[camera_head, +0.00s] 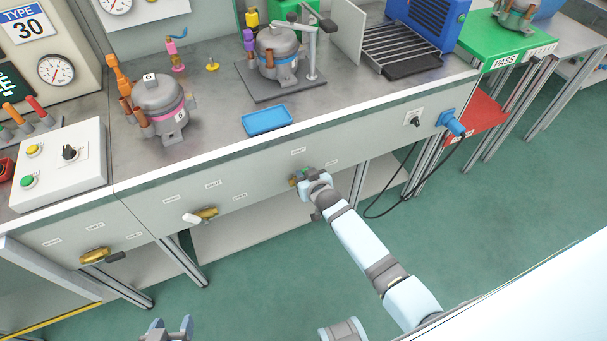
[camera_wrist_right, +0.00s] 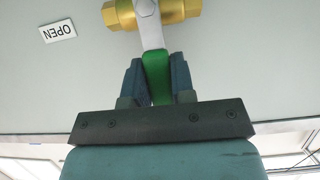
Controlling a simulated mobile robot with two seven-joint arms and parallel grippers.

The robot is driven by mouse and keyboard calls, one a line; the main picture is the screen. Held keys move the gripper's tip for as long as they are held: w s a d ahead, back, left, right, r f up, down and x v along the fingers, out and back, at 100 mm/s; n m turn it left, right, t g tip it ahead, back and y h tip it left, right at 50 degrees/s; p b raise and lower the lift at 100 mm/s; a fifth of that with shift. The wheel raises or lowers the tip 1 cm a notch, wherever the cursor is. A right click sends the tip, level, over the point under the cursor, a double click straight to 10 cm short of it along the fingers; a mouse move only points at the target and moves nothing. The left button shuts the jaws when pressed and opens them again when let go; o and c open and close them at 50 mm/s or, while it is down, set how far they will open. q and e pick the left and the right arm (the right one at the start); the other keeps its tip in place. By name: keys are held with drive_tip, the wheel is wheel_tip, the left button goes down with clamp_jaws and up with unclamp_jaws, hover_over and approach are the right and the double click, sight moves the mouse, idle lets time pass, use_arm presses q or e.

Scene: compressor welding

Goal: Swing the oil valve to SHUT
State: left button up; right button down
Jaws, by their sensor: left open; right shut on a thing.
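A brass valve (camera_wrist_right: 118,14) with a silver lever and a green handle (camera_wrist_right: 156,72) is mounted on the bench's front panel. In the head view this valve (camera_head: 293,181) is partly hidden by my gripper. My right gripper (camera_wrist_right: 157,85) is shut on the green handle, one finger on each side. It also shows in the head view (camera_head: 307,181). No SHUT label is readable. My left gripper (camera_head: 169,328) is open and empty at the bottom edge of the head view, away from the panel.
Two other brass valves are on the panel, one with a white handle (camera_head: 191,218) and one with a dark handle (camera_head: 115,257). A blue plug (camera_head: 452,123) with a hanging black cable is at the right. Compressors and a blue tray (camera_head: 267,119) stand on the bench.

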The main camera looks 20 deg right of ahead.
use_arm(q)
drive_tip(key=shift+r, duration=0.2)
use_arm(e)
drive_tip(key=c, duration=1)
unclamp_jaws()
use_arm(q)
drive_tip(key=shift+w+r, duration=0.1)
use_arm(e)
drive_tip(key=shift+o, duration=0.2)
drive_tip(key=shift+s, duration=0.1)
use_arm(q)
drive_tip(key=shift+a+r+p, duration=0.1)
drive_tip(key=shift+r+p, duration=0.25)
drive_tip(key=shift+p, duration=0.35)
use_arm(e)
drive_tip(key=v, duration=1.3)
drive_tip(key=shift+s+r, duration=0.2)
drive_tip(key=shift+s, duration=0.05)
drive_tip(key=shift+a, duration=0.1)
